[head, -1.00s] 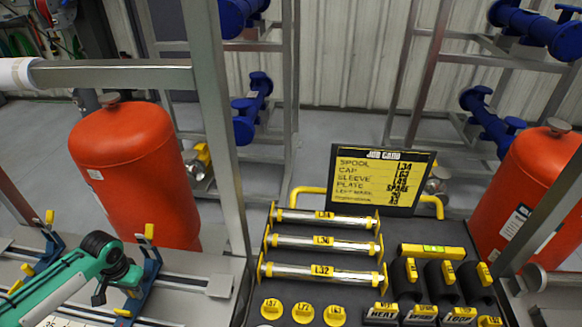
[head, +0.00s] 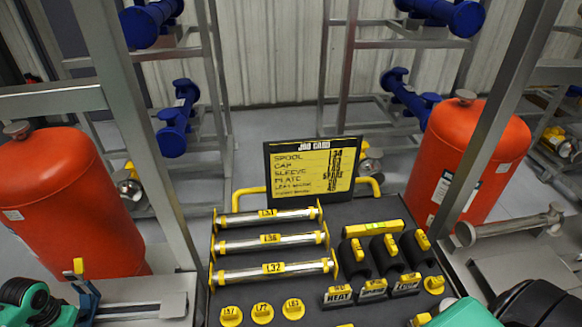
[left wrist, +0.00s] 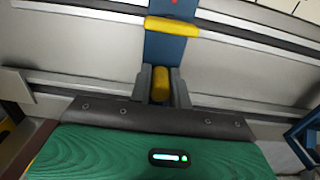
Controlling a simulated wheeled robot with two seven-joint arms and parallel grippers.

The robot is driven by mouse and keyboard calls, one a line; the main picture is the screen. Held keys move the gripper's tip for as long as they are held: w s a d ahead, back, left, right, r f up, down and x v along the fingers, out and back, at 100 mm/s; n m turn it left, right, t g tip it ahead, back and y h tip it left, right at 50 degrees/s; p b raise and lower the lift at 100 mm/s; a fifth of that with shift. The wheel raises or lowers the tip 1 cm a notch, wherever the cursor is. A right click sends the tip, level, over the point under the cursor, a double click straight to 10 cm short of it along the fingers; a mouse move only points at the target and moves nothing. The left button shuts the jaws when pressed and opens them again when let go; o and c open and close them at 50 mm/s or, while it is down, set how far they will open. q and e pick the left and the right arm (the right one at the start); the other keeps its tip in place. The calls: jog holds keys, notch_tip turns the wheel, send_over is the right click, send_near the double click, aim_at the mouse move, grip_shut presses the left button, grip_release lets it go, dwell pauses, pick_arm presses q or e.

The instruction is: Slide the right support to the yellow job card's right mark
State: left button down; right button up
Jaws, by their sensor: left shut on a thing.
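The right support is a blue upright with a yellow top piece; it stands on the rail at the lower left of the head view (head: 88,298). In the left wrist view the blue support (left wrist: 168,48) has a yellow bar across it and a yellow knob. My left gripper (left wrist: 160,88) is shut on that knob. In the head view my left arm reaches it from the left, and its fingertips are hidden. My right gripper's fingers are out of view.
A dark bench (head: 366,215) holds spools L31, L36 and L32 (head: 270,270), round yellow caps, black sleeves and labelled plates. Orange tanks stand left (head: 65,205) and right (head: 470,150). A grey frame post rises between the rail and the bench.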

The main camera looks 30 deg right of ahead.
pick_arm(q)
jog(key=shift+w+a, duration=0.3)
jog(key=shift+a, duration=0.45)
jog(key=shift+w+a, duration=0.25)
jog(key=shift+a, duration=0.5)
jog(key=shift+a, duration=0.1)
jog(key=shift+w+a+r+p, duration=0.1)
jog(key=shift+w+a+p, duration=0.05)
jog(key=shift+a+p, duration=0.2)
jog(key=shift+w+a, duration=0.2)
jog(key=shift+a, duration=0.4)
jog(key=shift+w+a, duration=0.2)
jog(key=shift+a, duration=0.35)
jog(key=shift+w+a, duration=0.1)
jog(key=shift+a, duration=0.1)
